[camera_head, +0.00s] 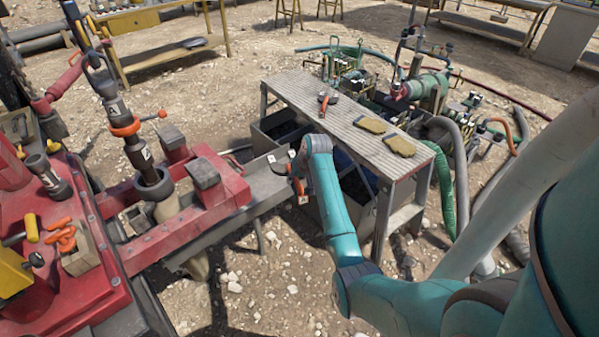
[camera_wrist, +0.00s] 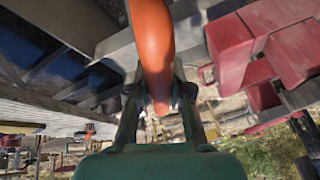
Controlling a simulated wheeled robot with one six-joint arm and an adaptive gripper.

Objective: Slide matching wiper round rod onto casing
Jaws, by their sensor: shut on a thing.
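My gripper (camera_head: 297,178) is beyond the near end of the teal arm, beside the bench's left edge and above the grey beam. It is shut on an orange curved piece, likely the wiper (camera_wrist: 152,45), which fills the space between the fingers in the wrist view. In the head view small white marks show near it; its full shape is hidden. The upright dark rod (camera_head: 137,155) stands at left, with an orange band (camera_head: 125,128) around it. The held piece is well apart from the rod.
A grey bench (camera_head: 340,125) holds a red-handled tool (camera_head: 328,98) and two tan gloves (camera_head: 370,124). Dark open bins stand below it. Red machinery (camera_head: 80,250) with orange-handled tools fills the left. Hoses and a green pump lie behind. Stony ground is open in front.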

